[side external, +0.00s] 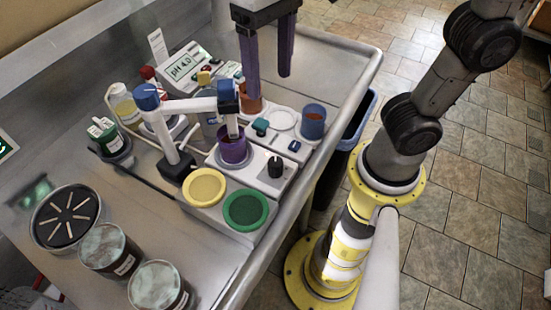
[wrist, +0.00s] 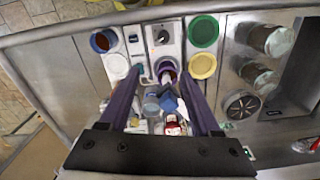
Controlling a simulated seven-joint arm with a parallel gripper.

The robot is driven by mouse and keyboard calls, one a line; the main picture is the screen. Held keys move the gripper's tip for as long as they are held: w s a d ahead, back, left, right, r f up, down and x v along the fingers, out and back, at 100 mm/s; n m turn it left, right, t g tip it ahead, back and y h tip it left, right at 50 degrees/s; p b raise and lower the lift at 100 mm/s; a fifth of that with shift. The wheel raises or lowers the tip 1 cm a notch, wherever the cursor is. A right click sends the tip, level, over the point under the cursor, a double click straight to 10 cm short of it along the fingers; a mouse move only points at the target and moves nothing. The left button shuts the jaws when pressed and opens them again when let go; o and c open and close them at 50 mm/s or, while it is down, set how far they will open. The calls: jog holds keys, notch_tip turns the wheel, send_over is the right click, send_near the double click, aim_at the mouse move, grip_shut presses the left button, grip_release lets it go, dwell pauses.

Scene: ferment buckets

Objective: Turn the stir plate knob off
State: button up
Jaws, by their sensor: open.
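The stir plate (side external: 252,172) is a pale box on the steel bench, with a purple beaker (side external: 233,146) on its top. Its black knob (side external: 275,167) stands on the front part, right of the beaker. In the wrist view the knob (wrist: 162,37) shows above the beaker (wrist: 167,70), near the top centre. In the wrist view the open fingers (wrist: 160,74) flank the beaker's area.
A white probe arm (side external: 195,105) with blue joints reaches over the purple beaker. Yellow (side external: 204,187) and green (side external: 246,210) discs lie beside the stir plate. A blue cup (side external: 313,121) stands right. Jars (side external: 110,250) stand front left. A pH board (side external: 185,68) stands behind.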

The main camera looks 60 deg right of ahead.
jog(key=s+a, duration=0.1)
jog(key=s, duration=0.1)
send_near(275, 161)
jog(key=shift+m, duration=0.3)
notch_tip(275, 161, down, 10)
jog(key=shift+f, duration=0.15)
grip_shut()
dwell(0.4)
